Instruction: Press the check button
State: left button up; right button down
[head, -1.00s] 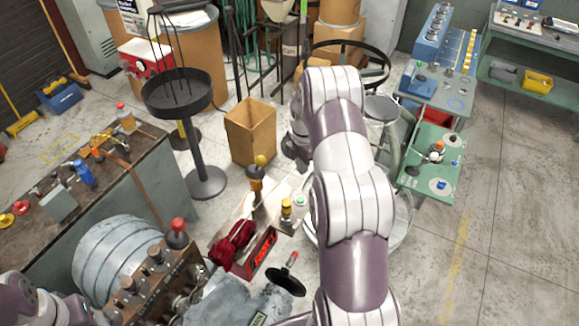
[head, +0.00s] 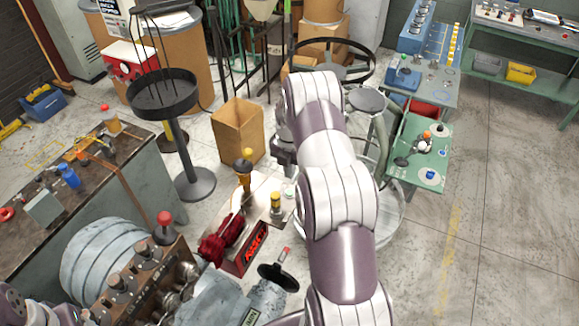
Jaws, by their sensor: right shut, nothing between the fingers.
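No label marks a check button that I can read. A small pale green button (head: 290,192) and a yellow-topped button (head: 276,201) stand at the right end of the red-fronted machine top; I cannot tell whether either is the check button. My right gripper (head: 284,158) is small and dark in the head view, shut and empty. It appears above the pale green button in the picture, apart from it; its height over the machine is hard to judge. Only a bit of my left arm shows at the lower left corner, and its gripper is out of view.
A dark red part (head: 222,238) and a yellow-knobbed post (head: 246,172) are on the machine. A red-knobbed lever (head: 165,228) rises at its left. A cardboard box (head: 238,132) and a black round stand (head: 163,96) are behind.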

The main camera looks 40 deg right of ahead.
aim_at(290, 192)
jog(key=f+b, duration=0.1)
jog(key=f, duration=0.2)
jog(key=f+b, duration=0.2)
jog(key=f, duration=0.2)
jog(key=shift+w+d, duration=0.1)
jog(key=shift+w, duration=0.1)
jog(key=shift+s+f, duration=0.1)
jog(key=shift+f, duration=0.3)
